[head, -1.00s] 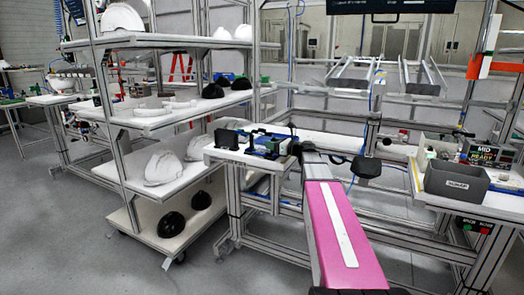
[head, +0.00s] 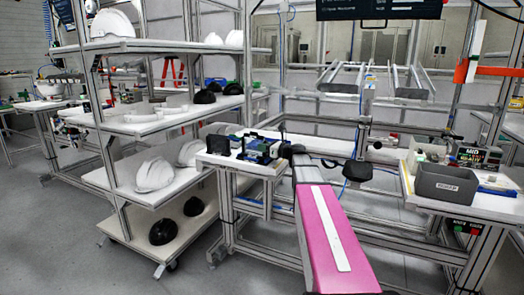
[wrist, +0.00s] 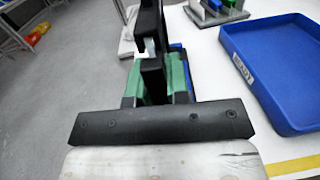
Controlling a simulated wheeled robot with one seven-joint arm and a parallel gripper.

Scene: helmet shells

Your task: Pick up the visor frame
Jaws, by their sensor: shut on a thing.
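In the wrist view the dark fingers of my gripper (wrist: 151,58) are close together, with a small pale part showing between them. A black upright piece, which I take to be the visor frame (wrist: 150,18), rises at the fingertips; its full shape is hidden. Green and blue parts show just beyond the fingers, and I cannot tell whether they touch the held piece. In the head view the gripper end is small and mixed with the green and blue things at the table's end, so its grip is unclear there.
A blue tray (wrist: 275,70) with a white label lies right of the gripper on the white table (head: 240,166). A dark box (head: 218,145) stands at that table's left. A shelf rack (head: 135,126) with helmet shells stands left. A grey bin (head: 447,183) sits on the right-hand table.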

